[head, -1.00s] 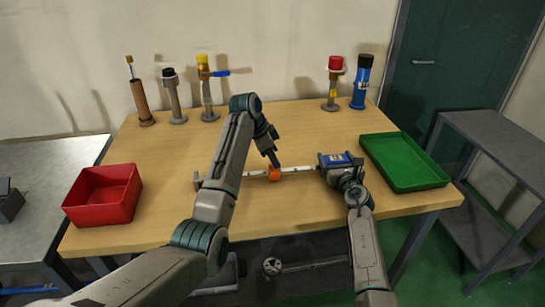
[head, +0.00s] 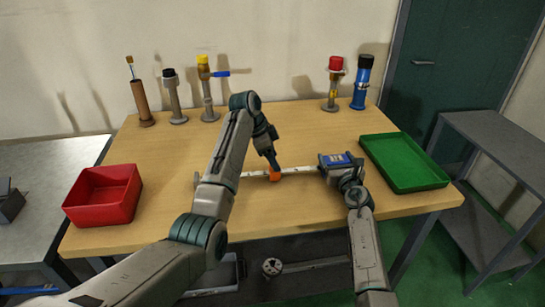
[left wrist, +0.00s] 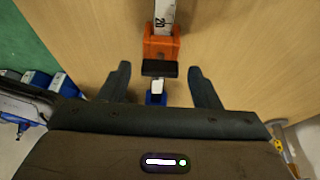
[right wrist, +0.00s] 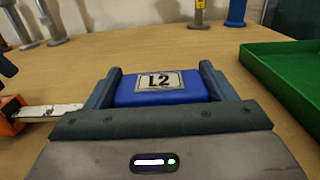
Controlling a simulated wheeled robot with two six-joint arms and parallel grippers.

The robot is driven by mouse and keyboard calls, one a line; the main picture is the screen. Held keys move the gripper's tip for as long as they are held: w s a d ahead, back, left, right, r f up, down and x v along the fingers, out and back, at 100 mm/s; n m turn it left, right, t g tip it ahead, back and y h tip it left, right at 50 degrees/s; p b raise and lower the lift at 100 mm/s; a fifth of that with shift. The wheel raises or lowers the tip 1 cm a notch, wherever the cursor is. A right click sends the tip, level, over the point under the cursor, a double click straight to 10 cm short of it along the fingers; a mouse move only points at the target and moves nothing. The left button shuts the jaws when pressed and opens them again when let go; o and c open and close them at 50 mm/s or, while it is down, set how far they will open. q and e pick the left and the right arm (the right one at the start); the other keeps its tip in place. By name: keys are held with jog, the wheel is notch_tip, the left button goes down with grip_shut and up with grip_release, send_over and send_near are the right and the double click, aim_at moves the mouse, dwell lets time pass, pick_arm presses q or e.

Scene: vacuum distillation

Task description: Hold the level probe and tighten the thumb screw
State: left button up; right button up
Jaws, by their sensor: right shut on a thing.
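The level probe is a white graduated strip (head: 300,170) lying across the table, with a blue block marked L2 (right wrist: 160,87) at its right end. My right gripper (head: 338,163) is shut on that blue block. An orange slider (head: 275,176) sits on the strip; it also shows in the left wrist view (left wrist: 161,45). The black thumb screw (left wrist: 160,68) shows beside the slider in the left wrist view. My left gripper (left wrist: 159,80) is open above it, with one finger on either side and gaps between. Its fingers hide part of the slider in the head view.
A red bin (head: 104,197) stands at the left and a green tray (head: 403,163) at the right. Several upright tools stand along the back, including a blue one (head: 361,82). The middle back of the table is clear.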

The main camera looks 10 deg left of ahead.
pick_arm(q)
jog(key=w+v, duration=0.1)
jog(key=v, duration=0.6)
jog(key=shift+s+r, duration=0.25)
jog(key=shift+s, duration=0.3)
jog(key=shift+a, duration=0.1)
dwell(0.5)
pick_arm(e)
jog(key=o, duration=1.5)
jog(key=shift+s, duration=0.15)
jog(key=v, duration=1.1)
jog(key=shift+s+d, duration=0.2)
jog(key=shift+s, duration=0.15)
